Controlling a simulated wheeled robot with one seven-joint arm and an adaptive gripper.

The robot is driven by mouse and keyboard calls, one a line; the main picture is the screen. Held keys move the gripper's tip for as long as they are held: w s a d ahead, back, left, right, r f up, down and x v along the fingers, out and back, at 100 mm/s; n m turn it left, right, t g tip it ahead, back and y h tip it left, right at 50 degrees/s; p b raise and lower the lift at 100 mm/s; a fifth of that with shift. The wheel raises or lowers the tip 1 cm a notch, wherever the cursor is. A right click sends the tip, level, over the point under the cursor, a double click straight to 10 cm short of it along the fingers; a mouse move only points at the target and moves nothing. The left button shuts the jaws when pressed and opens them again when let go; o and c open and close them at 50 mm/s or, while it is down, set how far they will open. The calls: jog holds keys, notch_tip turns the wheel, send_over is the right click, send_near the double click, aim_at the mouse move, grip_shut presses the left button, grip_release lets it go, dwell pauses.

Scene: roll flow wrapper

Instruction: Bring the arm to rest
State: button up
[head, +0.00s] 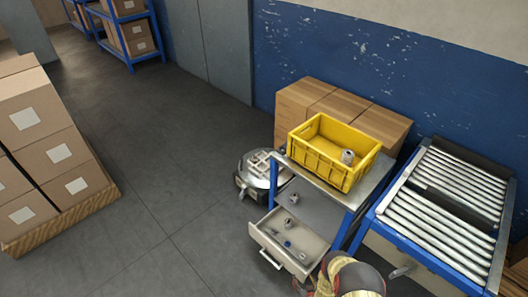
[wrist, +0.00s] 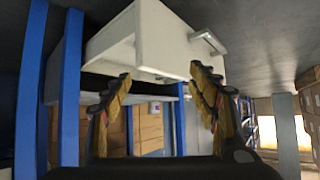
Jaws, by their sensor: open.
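My gripper (wrist: 160,80) is open in the wrist view, its two yellow-and-black fingers apart with nothing between them. A white drawer (wrist: 150,42) with a bar handle shows just beyond the fingertips. In the head view, part of my arm (head: 352,278) shows at the bottom edge, beside the pulled-out drawer (head: 262,238) of a blue-framed cart. Several small parts lie in that drawer. I cannot tell from these views whether the fingers touch the drawer.
A yellow crate (head: 312,158) with a grey metal part (head: 347,157) stands on the cart top. A roller conveyor (head: 440,215) is at right. Cartons (head: 300,100) stand behind. A round grey machine (head: 258,172) is left of the cart. Open floor (head: 170,150) lies farther left.

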jog(key=s+d+f+g, duration=0.1)
jog(key=s+f+g, duration=0.1)
jog(key=s+g, duration=0.35)
jog(key=s+f+g, duration=0.2)
jog(key=s+f, duration=0.1)
jog(key=s, duration=0.5)
jog(key=w+d+r+m+g+h+b, duration=0.1)
jog(key=w+r+g, duration=0.2)
jog(key=r, duration=2.1)
jog(key=w+d+r+m+g+b, duration=0.1)
jog(key=w+r+g, duration=0.15)
jog(key=r, duration=2.05)
jog(key=s+a+r+t+b, duration=0.1)
jog(key=s+r, duration=0.4)
jog(key=r, duration=0.8)
jog(key=s+a+r+t+b, duration=0.1)
jog(key=s+r+t, duration=0.3)
jog(key=r, duration=1)
jog(key=s+a+r+t+b, duration=0.2)
jog(key=s+r, duration=0.5)
jog(key=r, duration=0.7)
jog(key=shift+a+n+t, duration=0.4)
